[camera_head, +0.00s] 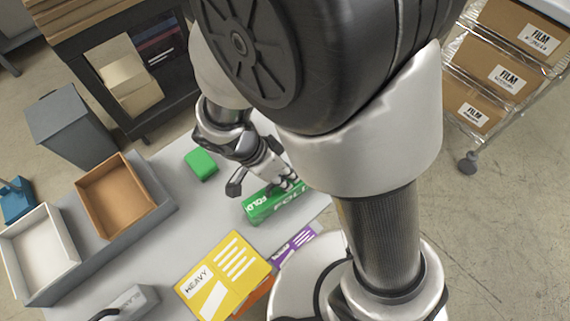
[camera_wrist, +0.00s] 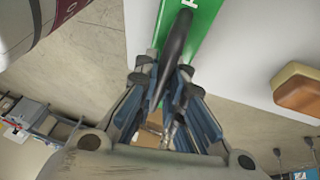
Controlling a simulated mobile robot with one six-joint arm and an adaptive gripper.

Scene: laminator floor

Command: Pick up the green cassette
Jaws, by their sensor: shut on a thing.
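The green cassette (camera_head: 262,206), a long box with white "FOLD" lettering, lies at the near right part of the grey table in the head view. My gripper (camera_head: 287,184) is over its right part from above and is shut on it. I cannot tell whether the cassette rests on the table or is slightly raised. Its far right end is partly hidden by my arm.
On the table (camera_head: 200,225) are a small green block (camera_head: 201,164), a yellow "HEAVY" pack (camera_head: 222,276), a purple pack (camera_head: 296,243), a brown tray (camera_head: 88,211) and a white tray (camera_head: 14,262). A cart with film boxes (camera_head: 508,78) stands at the right. The table's middle is clear.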

